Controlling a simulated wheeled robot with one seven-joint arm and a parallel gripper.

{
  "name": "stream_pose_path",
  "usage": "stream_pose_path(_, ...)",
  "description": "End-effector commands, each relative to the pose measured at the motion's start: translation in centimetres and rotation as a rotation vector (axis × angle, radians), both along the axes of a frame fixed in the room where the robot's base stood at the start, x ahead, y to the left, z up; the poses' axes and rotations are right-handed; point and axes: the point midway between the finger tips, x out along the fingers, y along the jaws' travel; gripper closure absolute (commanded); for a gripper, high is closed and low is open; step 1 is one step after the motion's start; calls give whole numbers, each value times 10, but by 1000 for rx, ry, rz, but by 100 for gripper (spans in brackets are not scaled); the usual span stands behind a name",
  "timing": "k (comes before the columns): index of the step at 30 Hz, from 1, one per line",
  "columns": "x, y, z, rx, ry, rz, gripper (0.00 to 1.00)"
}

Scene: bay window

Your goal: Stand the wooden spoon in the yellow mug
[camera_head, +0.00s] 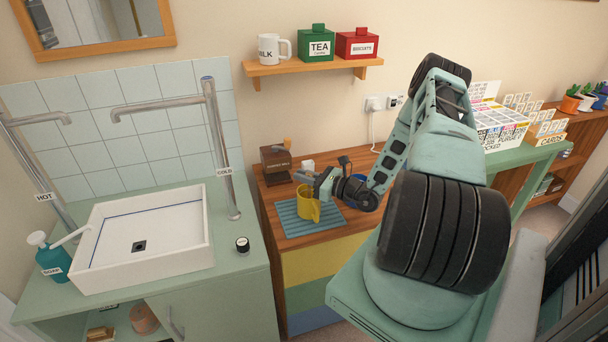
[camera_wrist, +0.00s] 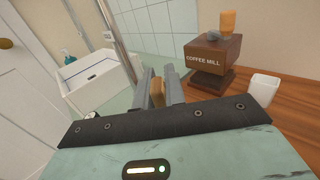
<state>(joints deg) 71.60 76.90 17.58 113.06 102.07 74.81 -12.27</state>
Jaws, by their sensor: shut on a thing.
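My gripper (camera_head: 322,184) is shut on a brown wooden piece, which looks like the wooden spoon (camera_wrist: 157,93), between its two fingers (camera_wrist: 158,86) in the wrist view. Most of the spoon is hidden, and I cannot make it out in the head view. The yellow mug (camera_head: 305,207) stands on a blue striped mat (camera_head: 288,222) on the wooden counter. My gripper is right at the mug's upper right in the head view. I cannot tell whether the spoon's lower end is inside the mug. The mug does not show in the wrist view.
A coffee mill (camera_head: 275,164) stands behind the mug; it also shows in the wrist view (camera_wrist: 212,54). A small white cup (camera_wrist: 264,88) is beside the mill. The sink (camera_head: 200,255) is to the left.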

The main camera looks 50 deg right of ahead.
Motion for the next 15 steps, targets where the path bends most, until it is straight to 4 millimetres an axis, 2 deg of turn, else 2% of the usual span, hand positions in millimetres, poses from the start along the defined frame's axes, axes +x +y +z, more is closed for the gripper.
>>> stream_pose_path(10, 0, 0, -3, 0, 0, 0, 100)
stream_pose_path(11, 0, 0, -3, 0, 0, 0, 86)
stream_pose_path(13, 0, 0, -3, 0, 0, 0, 66)
stream_pose_path(15, 0, 0, -3, -1, 0, 0, 63)
